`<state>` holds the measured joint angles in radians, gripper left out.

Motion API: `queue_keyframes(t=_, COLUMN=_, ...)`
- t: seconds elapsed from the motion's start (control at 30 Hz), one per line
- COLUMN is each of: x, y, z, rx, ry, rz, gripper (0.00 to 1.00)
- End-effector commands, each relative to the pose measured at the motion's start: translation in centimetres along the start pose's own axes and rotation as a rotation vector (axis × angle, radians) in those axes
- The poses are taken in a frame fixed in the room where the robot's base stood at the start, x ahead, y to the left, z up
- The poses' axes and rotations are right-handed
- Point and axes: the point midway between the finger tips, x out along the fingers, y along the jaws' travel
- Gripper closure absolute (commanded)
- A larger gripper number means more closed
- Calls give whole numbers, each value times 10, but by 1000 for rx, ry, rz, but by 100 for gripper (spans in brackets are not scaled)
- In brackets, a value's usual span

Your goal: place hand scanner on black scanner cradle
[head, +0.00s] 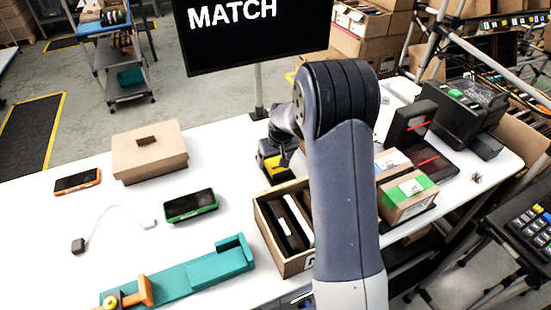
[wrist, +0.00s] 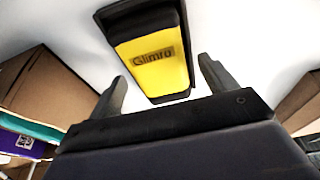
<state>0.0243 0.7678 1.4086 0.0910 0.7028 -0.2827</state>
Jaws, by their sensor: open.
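A yellow-and-black device marked "Glimro" (wrist: 152,62), which looks like the hand scanner, lies on the white table. In the head view its yellow part (head: 274,166) shows just left of my arm, partly covered. My gripper (wrist: 163,80) is open, with one finger to each side of the device's near end, and holds nothing. In the head view the gripper is largely hidden by my arm. A black stand with red lines (head: 432,158), right of my arm, may be the scanner cradle; I cannot tell for certain.
An open carton (head: 268,235) with dark items stands in front of the device. A closed carton (head: 150,152), an orange handheld (head: 77,181), a green handheld (head: 190,205) and a teal fixture (head: 195,272) lie left. A green-taped carton (head: 408,197) and black printer (head: 462,105) stand right.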

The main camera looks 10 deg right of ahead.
Motion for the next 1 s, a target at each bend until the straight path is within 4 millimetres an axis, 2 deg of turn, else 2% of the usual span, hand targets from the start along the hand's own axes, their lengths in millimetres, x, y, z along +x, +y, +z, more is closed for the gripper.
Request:
queue_keyframes(t=0.17, x=-11, y=0, z=-2, rx=0, ry=3, rz=1, gripper=20)
queue_keyframes(t=0.5, x=-78, y=0, z=-2, rx=1, ry=6, rz=1, gripper=20)
queue_keyframes(t=0.7, x=-110, y=0, z=-1, rx=0, ry=3, rz=1, gripper=20)
queue_keyframes(t=0.83, x=-121, y=0, z=-1, rx=0, ry=2, rz=0, gripper=20)
queue_keyframes(t=1.0, x=-123, y=0, z=-1, rx=0, ry=0, rz=0, gripper=20)
